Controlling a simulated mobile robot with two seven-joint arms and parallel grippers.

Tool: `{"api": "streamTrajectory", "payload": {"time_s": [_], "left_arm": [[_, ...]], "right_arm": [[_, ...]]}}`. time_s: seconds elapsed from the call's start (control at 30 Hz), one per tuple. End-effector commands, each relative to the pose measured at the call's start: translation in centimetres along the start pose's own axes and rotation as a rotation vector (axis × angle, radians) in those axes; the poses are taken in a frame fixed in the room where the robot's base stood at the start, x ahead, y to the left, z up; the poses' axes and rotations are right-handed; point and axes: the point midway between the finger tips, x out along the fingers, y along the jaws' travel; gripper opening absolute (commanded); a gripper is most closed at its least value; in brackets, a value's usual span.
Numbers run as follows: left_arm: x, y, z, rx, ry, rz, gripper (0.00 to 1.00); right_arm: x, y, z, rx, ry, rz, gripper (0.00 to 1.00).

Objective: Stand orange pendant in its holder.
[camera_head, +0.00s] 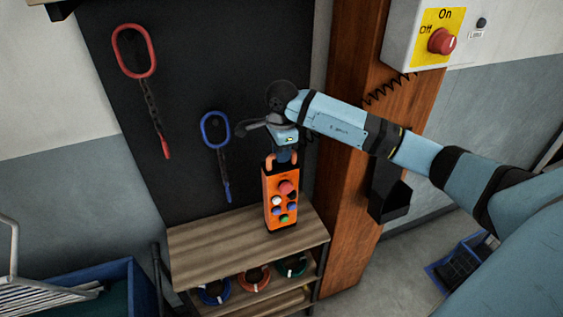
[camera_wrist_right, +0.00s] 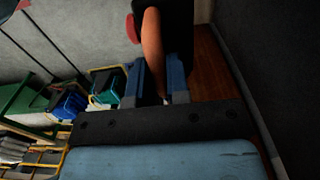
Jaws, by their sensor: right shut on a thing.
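The orange pendant (camera_head: 278,203), with a red knob and several coloured buttons, hangs upright above or on the wooden shelf top; I cannot tell if its base touches. My right gripper (camera_head: 284,156) is shut on the loop at its top. In the right wrist view, the orange loop (camera_wrist_right: 154,50) lies between the two blue fingers of the right gripper (camera_wrist_right: 157,82). A black open-topped pocket (camera_head: 395,203), which looks like the holder, is on the wooden post, to the right of the pendant and apart from it. My left gripper is not in view.
The shelf (camera_head: 220,240) has coloured coils below its top. A red ring with chain (camera_head: 134,50) and a blue one (camera_head: 215,130) hang on the black board. A switch box (camera_head: 418,20) with a coiled cord is on the post (camera_head: 345,130). Blue crates stand at both sides.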

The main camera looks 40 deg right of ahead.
Motion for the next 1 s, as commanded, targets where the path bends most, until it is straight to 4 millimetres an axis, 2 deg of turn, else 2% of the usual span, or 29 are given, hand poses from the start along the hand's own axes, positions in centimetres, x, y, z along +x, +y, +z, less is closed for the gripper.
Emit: {"api": "streamTrajectory", "payload": {"time_s": [0.23,0.63,0.67,0.73,0.77,1.0], "left_arm": [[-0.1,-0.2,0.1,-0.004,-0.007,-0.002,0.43],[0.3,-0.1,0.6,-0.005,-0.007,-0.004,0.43],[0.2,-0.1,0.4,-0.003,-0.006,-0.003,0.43],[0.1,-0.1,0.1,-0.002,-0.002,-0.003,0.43],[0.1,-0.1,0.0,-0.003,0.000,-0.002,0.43],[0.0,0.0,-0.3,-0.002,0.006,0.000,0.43]], "right_arm": [[3.2,0.0,0.0,0.000,0.000,0.001,0.00],[3.9,0.0,0.0,-0.001,0.000,-0.002,0.00],[3.9,0.0,0.0,-0.001,0.001,0.001,0.23],[3.9,0.1,0.0,-0.001,0.001,0.001,0.39],[3.8,0.1,0.0,-0.001,0.001,0.001,0.42],[3.8,0.1,0.0,-0.001,0.001,0.001,0.42]]}}
